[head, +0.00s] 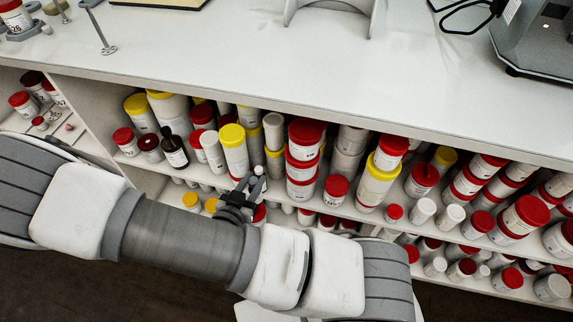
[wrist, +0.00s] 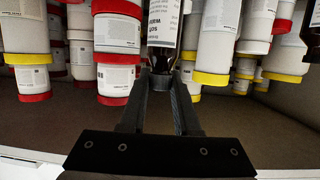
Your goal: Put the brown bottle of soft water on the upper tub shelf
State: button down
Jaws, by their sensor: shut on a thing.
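In the wrist view, which is upside down, my gripper (wrist: 160,84) is shut on the dark cap end of the brown bottle of soft water (wrist: 163,30). The bottle's white label shows upside-down lettering, and its far end is cut off by the picture edge. In the head view my gripper (head: 243,191) is at the front of the upper tub shelf (head: 205,178); my arm and gripper hide the held bottle there. I cannot tell whether its base touches the shelf.
Another dark bottle (head: 174,149) stands to the left on the shelf. Tubs with red and yellow lids crowd around, including a tall yellow-lidded tub (head: 235,152) and stacked red-lidded tubs (head: 302,165). The white counter (head: 260,50) overhangs the shelf. Lower shelves also hold tubs.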

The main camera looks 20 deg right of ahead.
jog(key=w+d+f+b, duration=0.1)
jog(key=w+d+f, duration=0.1)
jog(key=w, duration=0.1)
jog(key=w+d+f+b, duration=0.1)
jog(key=w+d+f, duration=0.1)
jog(key=w, duration=0.1)
jog(key=w+d+f+b, duration=0.1)
jog(key=w+d+f, duration=0.1)
jog(key=w, duration=0.1)
jog(key=shift+f, duration=0.25)
jog(key=shift+f+b, duration=1.1)
jog(key=shift+f, duration=0.95)
jog(key=shift+f+b, duration=0.55)
jog(key=c, duration=0.6)
grip_release()
jog(key=shift+r, duration=0.1)
